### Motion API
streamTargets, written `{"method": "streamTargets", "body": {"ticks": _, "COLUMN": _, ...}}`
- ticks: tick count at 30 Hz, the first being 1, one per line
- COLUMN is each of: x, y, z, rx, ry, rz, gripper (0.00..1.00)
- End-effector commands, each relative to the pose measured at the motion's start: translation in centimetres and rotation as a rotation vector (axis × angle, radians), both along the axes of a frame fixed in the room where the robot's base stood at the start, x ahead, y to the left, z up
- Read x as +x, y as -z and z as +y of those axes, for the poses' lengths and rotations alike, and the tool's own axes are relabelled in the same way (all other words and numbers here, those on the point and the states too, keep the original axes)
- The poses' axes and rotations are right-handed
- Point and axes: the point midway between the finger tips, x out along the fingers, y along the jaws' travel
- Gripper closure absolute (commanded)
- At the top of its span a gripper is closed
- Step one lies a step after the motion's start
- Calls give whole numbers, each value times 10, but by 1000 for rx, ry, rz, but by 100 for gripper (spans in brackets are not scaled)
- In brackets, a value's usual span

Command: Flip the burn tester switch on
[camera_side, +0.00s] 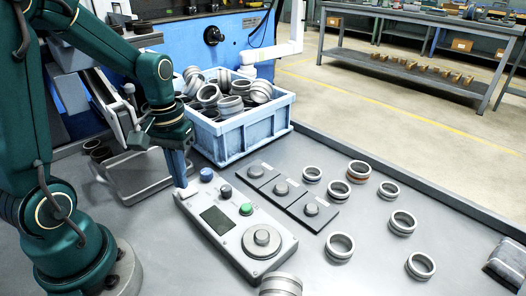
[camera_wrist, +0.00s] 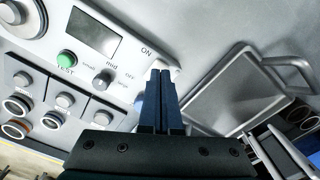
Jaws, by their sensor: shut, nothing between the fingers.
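The burn tester (camera_side: 218,246) is a light grey box on the bench in the side view, with a dark screen, a green button (camera_side: 246,209), a dark knob (camera_side: 226,190) and a large round dial. A blue knob (camera_side: 206,174) shows near its far end. In the wrist view, the tester panel (camera_wrist: 55,40) has "ON" and "OFF" marks close to my fingertips. My gripper (camera_side: 184,186) is shut and empty, pointing down at the tester's far left corner. Its blue fingers (camera_wrist: 160,72) cover part of that corner in the wrist view. The switch lever cannot be made out clearly; I cannot tell contact.
A blue crate (camera_side: 238,137) full of metal rings stands behind the tester. A dark panel with several knobs (camera_side: 283,188) lies to the right, with loose rings (camera_side: 340,246) beyond it. A metal tray (camera_wrist: 235,90) lies close on the fingers' other side.

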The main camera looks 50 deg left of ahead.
Motion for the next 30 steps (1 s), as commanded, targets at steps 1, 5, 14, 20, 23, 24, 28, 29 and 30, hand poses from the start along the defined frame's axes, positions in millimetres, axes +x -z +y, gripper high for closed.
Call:
{"method": "streamTargets", "body": {"ticks": 1, "x": 0, "y": 1, "z": 0, "rx": -1, "ry": 0, "rz": 1, "gripper": 100}}
{"method": "streamTargets", "body": {"ticks": 5, "x": 0, "y": 3, "z": 0, "rx": -1, "ry": 0, "rz": 1, "gripper": 100}}
{"method": "streamTargets", "body": {"ticks": 14, "x": 0, "y": 7, "z": 0, "rx": -1, "ry": 0, "rz": 2, "gripper": 100}}
{"method": "streamTargets", "body": {"ticks": 20, "x": 0, "y": 10, "z": 0, "rx": -2, "ry": 0, "rz": 3, "gripper": 100}}
{"method": "streamTargets", "body": {"ticks": 23, "x": 0, "y": 12, "z": 0, "rx": -1, "ry": 0, "rz": 2, "gripper": 100}}
{"method": "streamTargets", "body": {"ticks": 24, "x": 0, "y": 12, "z": 0, "rx": -1, "ry": 0, "rz": 2, "gripper": 100}}
{"method": "streamTargets", "body": {"ticks": 28, "x": 0, "y": 14, "z": 0, "rx": -1, "ry": 0, "rz": 1, "gripper": 100}}
{"method": "streamTargets", "body": {"ticks": 29, "x": 0, "y": 14, "z": 0, "rx": -1, "ry": 0, "rz": 1, "gripper": 100}}
{"method": "streamTargets", "body": {"ticks": 30, "x": 0, "y": 15, "z": 0, "rx": -1, "ry": 0, "rz": 2, "gripper": 100}}
